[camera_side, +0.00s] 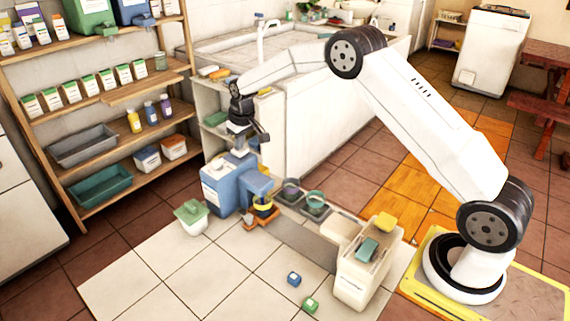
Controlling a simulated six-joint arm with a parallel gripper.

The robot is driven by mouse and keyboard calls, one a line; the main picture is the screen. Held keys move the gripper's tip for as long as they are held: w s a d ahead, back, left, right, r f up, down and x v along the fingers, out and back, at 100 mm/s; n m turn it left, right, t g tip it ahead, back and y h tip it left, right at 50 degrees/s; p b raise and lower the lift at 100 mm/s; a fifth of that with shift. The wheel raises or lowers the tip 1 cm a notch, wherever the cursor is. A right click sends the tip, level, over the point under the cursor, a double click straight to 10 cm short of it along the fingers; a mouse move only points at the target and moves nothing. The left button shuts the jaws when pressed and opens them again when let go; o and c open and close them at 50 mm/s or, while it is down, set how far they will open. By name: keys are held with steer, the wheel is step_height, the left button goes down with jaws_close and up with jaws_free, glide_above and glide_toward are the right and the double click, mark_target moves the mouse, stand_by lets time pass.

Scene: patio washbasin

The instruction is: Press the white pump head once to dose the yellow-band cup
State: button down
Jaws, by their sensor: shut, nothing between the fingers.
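A blue dispenser (236,187) with a white label stands on the floor tiles left of the middle. The white pump head (240,146) shows in part at its top, right under my gripper. My dark gripper (246,133) points down over it, shut and empty. I cannot tell whether the fingers touch the pump head. The dispenser's blue arm reaches out to the right over the yellow-band cup (263,203). That cup is dark with a yellow band and stands upright on an orange-brown base. Its inside is too small to make out.
Two cups (291,190) (314,200) stand in a grey holder right of the dispenser. A white tub with a green lid (191,214) stands at its left. Shelves (115,140) fill the left.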

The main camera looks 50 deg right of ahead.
steer(key=shift+r, duration=1.65)
steer(key=shift+r, duration=0.15)
steer(key=shift+r, duration=2.85)
steer(key=shift+s, duration=0.1)
steer(key=s+a+f, duration=0.1)
steer(key=s+a, duration=0.1)
steer(key=s, duration=0.9)
steer(key=s+a+f, duration=0.2)
steer(key=s, duration=0.9)
steer(key=s+a+f, duration=0.2)
steer(key=s, duration=0.9)
steer(key=shift+a+f, duration=0.25)
